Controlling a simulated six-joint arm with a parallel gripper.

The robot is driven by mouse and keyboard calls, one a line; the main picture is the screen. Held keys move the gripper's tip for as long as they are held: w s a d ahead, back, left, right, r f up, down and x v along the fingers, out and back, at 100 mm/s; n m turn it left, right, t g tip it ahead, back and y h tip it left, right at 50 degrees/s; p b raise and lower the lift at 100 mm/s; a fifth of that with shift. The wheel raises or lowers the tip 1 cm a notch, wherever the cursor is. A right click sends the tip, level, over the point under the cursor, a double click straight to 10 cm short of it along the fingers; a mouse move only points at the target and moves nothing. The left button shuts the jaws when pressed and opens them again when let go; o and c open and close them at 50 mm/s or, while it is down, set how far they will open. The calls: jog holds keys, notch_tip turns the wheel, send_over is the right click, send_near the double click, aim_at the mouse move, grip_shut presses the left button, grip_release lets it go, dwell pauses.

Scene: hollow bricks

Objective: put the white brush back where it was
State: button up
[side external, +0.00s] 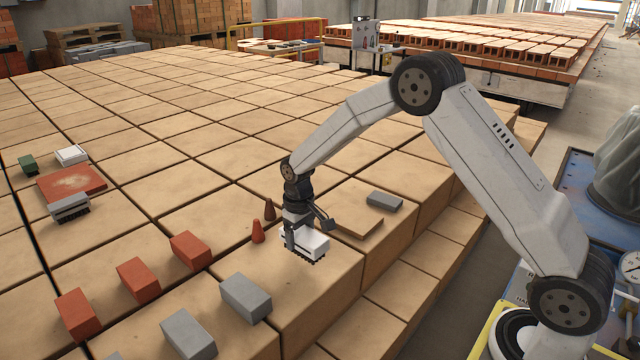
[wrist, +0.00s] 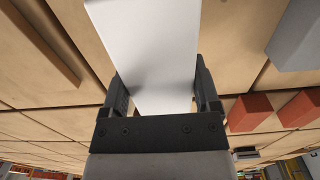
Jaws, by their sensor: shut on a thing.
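The white brush (side external: 310,245) has a white block body and dark bristles along its underside. My gripper (side external: 300,240) is shut on it, near the front right edge of the brick surface. The bristles face down; I cannot tell whether they touch the surface. In the wrist view the white brush (wrist: 150,60) fills the space between the two dark fingers of my gripper (wrist: 160,95). A grey brush (side external: 70,207) with dark bristles sits at the far left, beside a reddish plate (side external: 72,183).
Two dark red cones (side external: 258,231) stand just left of my gripper. A flat brown board (side external: 352,222) and a grey block (side external: 384,201) lie to its right. Red bricks (side external: 138,279) and grey bricks (side external: 246,298) stand in front. A white block (side external: 71,155) and green block (side external: 28,165) lie far left.

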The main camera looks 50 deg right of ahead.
aim_at(299, 246)
jog(key=shift+w+f, duration=0.25)
jog(key=shift+f, duration=1.55)
jog(key=shift+f, duration=0.1)
jog(key=o, duration=0.9)
notch_tip(299, 246, up, 12)
jog(key=shift+r, duration=0.15)
jog(key=shift+s, duration=0.15)
